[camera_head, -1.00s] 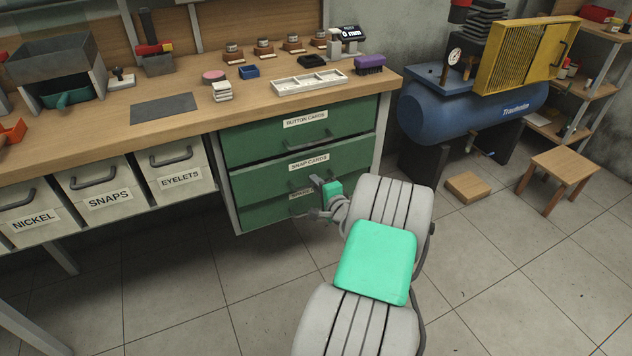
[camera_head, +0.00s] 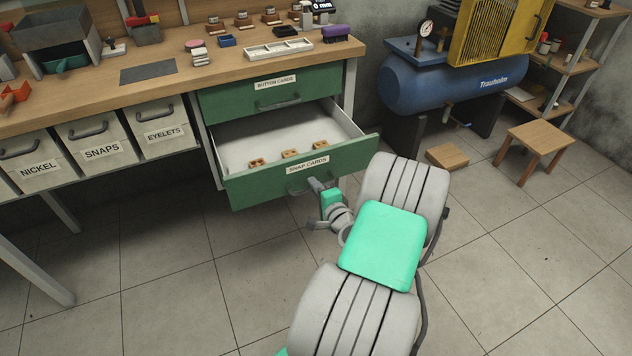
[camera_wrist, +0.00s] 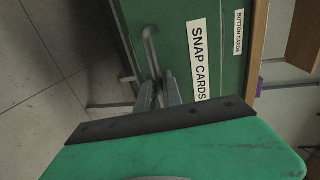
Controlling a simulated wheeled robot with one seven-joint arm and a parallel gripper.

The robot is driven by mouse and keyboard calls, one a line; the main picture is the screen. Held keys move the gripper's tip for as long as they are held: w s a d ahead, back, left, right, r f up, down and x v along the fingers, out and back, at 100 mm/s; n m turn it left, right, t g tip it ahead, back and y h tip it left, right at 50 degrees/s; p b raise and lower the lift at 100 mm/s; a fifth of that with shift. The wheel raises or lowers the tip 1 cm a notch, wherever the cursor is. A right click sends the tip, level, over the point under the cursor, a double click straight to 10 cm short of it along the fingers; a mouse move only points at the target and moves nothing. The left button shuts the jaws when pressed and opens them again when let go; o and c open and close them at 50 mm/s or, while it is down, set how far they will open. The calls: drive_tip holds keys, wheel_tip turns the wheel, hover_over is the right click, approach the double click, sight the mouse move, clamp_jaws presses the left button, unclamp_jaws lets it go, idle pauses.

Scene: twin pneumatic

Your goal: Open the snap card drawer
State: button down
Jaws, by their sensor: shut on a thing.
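The snap card drawer (camera_head: 262,184) is a green drawer labelled SNAP CARDS, pulled well out of the bench. Its pale interior shows, with several small wooden-coloured pieces (camera_head: 290,154) near its front. Its front also fills much of the wrist view (camera_wrist: 180,60). My gripper (camera_head: 316,186) is at the drawer's grey bar handle (camera_wrist: 150,50), below the label. In the wrist view its fingers (camera_wrist: 159,92) are closed around the handle. The exact contact is partly hidden by the fingers.
The BUTTON CARDS drawer (camera_head: 272,91) above is shut. White bins (camera_head: 98,142) hang to the left. A blue compressor (camera_head: 455,85), a wooden block (camera_head: 447,156) and a stool (camera_head: 540,140) stand to the right. The floor in front is clear.

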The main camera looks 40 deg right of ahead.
drive_tip(key=shift+v, duration=0.8)
drive_tip(key=shift+a+f, duration=0.1)
drive_tip(key=shift+f, duration=0.05)
drive_tip(key=c, duration=1.5)
unclamp_jaws()
drive_tip(key=p+v, duration=0.1)
drive_tip(key=v, duration=0.6)
drive_tip(key=shift+s, duration=0.35)
drive_tip(key=shift+a, duration=0.15)
